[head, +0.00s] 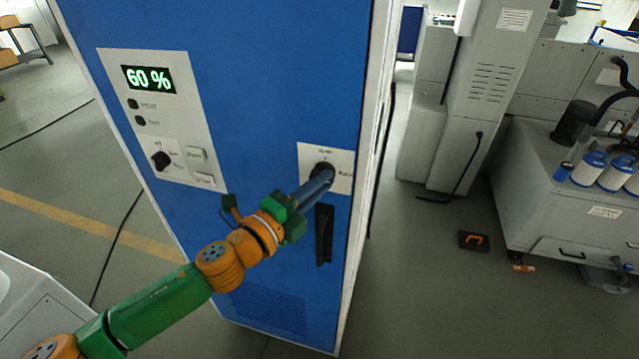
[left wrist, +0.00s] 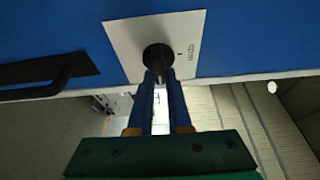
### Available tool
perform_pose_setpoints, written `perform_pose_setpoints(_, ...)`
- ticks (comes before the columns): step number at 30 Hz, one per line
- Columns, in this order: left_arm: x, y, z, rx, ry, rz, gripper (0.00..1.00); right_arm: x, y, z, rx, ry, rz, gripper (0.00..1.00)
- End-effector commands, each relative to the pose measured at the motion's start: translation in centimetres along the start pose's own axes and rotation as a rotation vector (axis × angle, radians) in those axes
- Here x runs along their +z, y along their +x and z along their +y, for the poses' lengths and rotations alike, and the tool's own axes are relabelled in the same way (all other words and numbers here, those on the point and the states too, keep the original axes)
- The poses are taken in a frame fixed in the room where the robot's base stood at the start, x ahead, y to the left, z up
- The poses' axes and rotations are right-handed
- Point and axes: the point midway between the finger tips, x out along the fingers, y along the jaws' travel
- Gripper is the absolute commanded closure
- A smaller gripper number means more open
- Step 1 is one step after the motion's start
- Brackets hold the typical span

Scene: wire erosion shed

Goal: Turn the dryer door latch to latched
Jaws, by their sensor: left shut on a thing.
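The dryer (head: 262,75) is a tall blue cabinet in the middle of the head view. Its door latch (head: 322,168) is a round black knob on a white plate (head: 342,160) at the right of the door, with small labels above and to its right. My left gripper (head: 322,178) reaches in from the lower left and is shut on the latch, hiding part of it. In the left wrist view the latch (left wrist: 158,58) sits between the blue fingertips (left wrist: 160,80). Its exact angle is hard to tell. My right gripper is not in view.
A black door handle (head: 324,235) stands just below the latch plate. A control panel (head: 165,120) reads 60 %. To the right, grey machines (head: 490,90) and a bench with blue-and-white bottles (head: 588,168) stand beyond open floor. An orange-and-black item (head: 474,241) lies on the floor.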

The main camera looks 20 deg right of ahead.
Motion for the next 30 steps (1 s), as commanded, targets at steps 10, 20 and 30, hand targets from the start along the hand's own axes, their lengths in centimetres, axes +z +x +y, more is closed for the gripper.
perform_pose_setpoints(10, 0.1, 0.0, -0.1, -0.001, 0.001, -0.002, 0.53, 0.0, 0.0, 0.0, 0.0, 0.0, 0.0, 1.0)
perform_pose_setpoints(20, 0.1, -0.9, 0.1, -0.001, 0.001, -0.002, 0.53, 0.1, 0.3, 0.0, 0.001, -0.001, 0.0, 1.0)
perform_pose_setpoints(30, 0.1, -6.5, 0.2, 0.0, 0.001, -0.002, 0.53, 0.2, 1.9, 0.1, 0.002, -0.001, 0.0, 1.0)
